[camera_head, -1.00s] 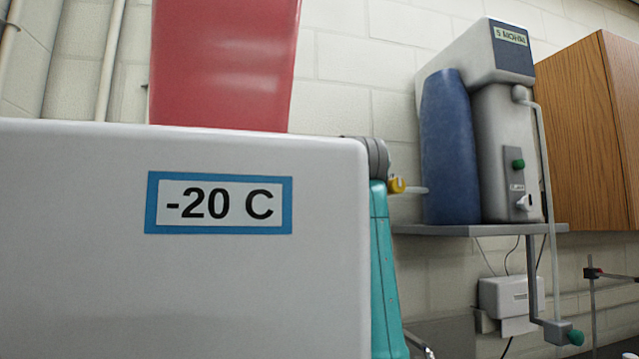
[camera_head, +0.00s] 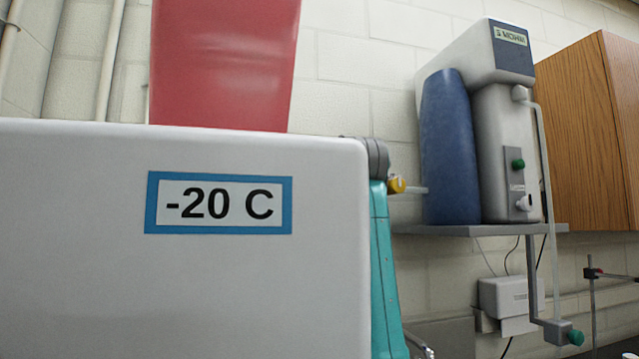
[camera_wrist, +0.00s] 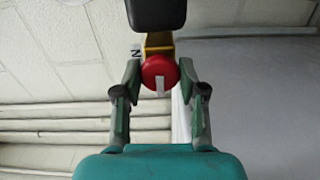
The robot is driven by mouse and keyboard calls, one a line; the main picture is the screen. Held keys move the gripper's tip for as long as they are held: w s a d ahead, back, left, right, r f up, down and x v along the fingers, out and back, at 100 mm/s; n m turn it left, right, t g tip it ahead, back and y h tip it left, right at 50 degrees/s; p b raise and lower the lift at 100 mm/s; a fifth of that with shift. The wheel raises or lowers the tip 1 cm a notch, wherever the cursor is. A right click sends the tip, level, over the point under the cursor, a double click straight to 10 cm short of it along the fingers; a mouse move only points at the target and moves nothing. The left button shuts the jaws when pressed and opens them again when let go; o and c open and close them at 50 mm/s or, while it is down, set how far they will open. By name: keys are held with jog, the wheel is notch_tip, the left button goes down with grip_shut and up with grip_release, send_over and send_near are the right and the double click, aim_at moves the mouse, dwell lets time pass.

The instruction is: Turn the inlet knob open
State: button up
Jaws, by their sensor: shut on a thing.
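A round red knob (camera_wrist: 158,72) with an upright white mark on its face is near the top middle of the wrist view. It sits in front of a yellow body (camera_wrist: 158,43), with a black block above. My gripper (camera_wrist: 160,77) has one finger on each side of the red knob and is shut on it. In the head view a small yellow fitting (camera_head: 397,185) shows at the freezer's right edge, with a pale tube toward the blue cylinder. The red knob and my gripper's fingers are hidden there.
A white freezer box (camera_head: 90,250) labelled "-20 C" fills the left of the head view, with a red bin (camera_head: 225,65) behind. A water purifier (camera_head: 505,130) and blue cylinder (camera_head: 450,150) stand on a wall shelf (camera_head: 480,230), beside a wooden cabinet (camera_head: 590,130).

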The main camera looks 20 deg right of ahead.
jog(key=shift+f+n, duration=0.1)
jog(key=shift+n, duration=0.2)
jog(key=o, duration=1.1)
jog(key=shift+o, duration=0.2)
jog(key=shift+s, duration=0.1)
jog(key=s, duration=1.1)
jog(key=shift+s, duration=0.4)
jog(key=shift+s, duration=0.1)
